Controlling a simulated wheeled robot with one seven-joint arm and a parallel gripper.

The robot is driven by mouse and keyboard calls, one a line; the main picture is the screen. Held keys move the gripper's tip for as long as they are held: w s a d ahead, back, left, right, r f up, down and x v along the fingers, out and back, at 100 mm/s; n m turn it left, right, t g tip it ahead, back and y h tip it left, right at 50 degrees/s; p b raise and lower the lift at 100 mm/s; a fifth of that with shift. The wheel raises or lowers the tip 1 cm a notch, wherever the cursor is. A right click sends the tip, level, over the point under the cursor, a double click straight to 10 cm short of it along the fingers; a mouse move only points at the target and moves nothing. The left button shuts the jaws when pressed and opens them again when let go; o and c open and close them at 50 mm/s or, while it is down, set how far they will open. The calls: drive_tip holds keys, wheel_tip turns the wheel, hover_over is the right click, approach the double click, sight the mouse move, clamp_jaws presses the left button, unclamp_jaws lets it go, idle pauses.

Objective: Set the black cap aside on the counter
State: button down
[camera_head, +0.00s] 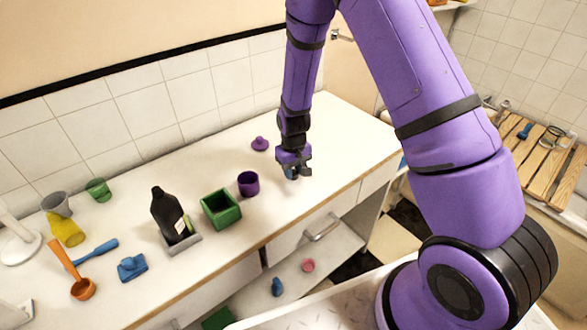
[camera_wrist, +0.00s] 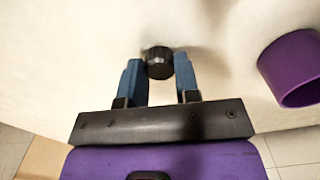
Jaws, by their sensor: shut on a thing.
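My gripper (camera_head: 292,172) is low over the right part of the white counter (camera_head: 325,135), right of the purple cup. In the wrist view its blue fingers (camera_wrist: 158,78) are shut on the black cap (camera_wrist: 159,60), a small ridged round piece held at the fingertips. The cap is close to the counter surface, but I cannot tell whether it touches. The head view does not show the cap clearly; the gripper hides it. A black bottle (camera_head: 168,212) with a pale label stands upright in a grey holder (camera_head: 185,243) further left on the counter.
The purple cup (camera_head: 248,184) also shows in the wrist view (camera_wrist: 290,70). A purple lidlike piece (camera_head: 260,143) lies behind it, and a green square box (camera_head: 221,209) stands left of it. The counter right of my gripper is clear. The front edge (camera_head: 335,200) is near.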

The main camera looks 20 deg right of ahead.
drive_tip(key=shift+f, duration=0.25)
drive_tip(key=c, duration=0.8)
unclamp_jaws()
drive_tip(key=shift+o, duration=0.2)
drive_tip(key=s+d+r+t, duration=0.1)
drive_tip(key=s+r, duration=0.1)
drive_tip(key=r, duration=1)
drive_tip(key=s+d+r, duration=0.1)
drive_tip(key=r, duration=1)
drive_tip(key=s+d+r+t, duration=0.2)
drive_tip(key=s+r, duration=0.6)
drive_tip(key=r, duration=0.3)
drive_tip(key=s+d+r+m+t, duration=0.1)
drive_tip(key=s+r, duration=0.3)
drive_tip(key=s, duration=0.5)
drive_tip(key=s+d+r+t, duration=0.1)
drive_tip(key=s+r, duration=0.3)
drive_tip(key=s, duration=0.5)
drive_tip(key=shift+s+d+r+m, duration=0.15)
drive_tip(key=shift+d+r+m, duration=0.1)
drive_tip(key=shift+d+m, duration=0.2)
